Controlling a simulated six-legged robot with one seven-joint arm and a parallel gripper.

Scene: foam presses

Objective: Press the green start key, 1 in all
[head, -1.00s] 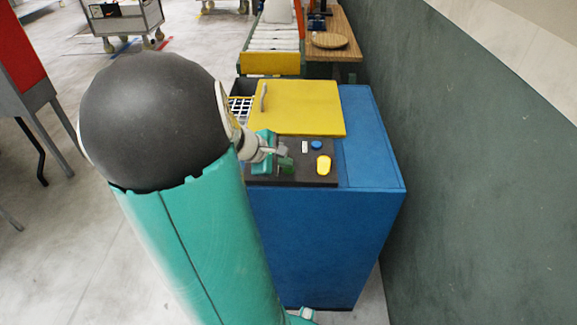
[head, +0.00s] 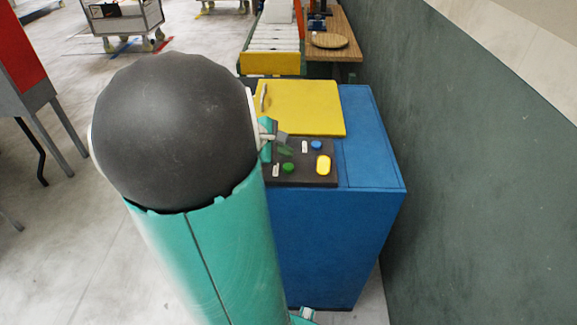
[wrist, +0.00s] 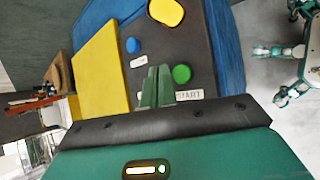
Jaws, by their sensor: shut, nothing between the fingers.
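The green start key (head: 288,168) is a round button on the dark control panel (head: 315,180) of the blue press. In the wrist view the green key (wrist: 181,74) lies just right of my fingertips, beside a white label reading START (wrist: 189,95). My gripper (head: 284,147) is shut and empty. In the head view its tips are just above and behind the key in the picture, apart from it. The fingers (wrist: 157,84) also show in the wrist view. Their exact height over the panel is hard to tell.
A blue button (head: 316,145) and a yellow oblong button (head: 323,165) share the panel. A yellow lid (head: 300,108) with a handle lies behind it. A dark green wall (head: 480,170) stands to the right. A roller conveyor (head: 273,38) and wooden table (head: 340,40) are beyond.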

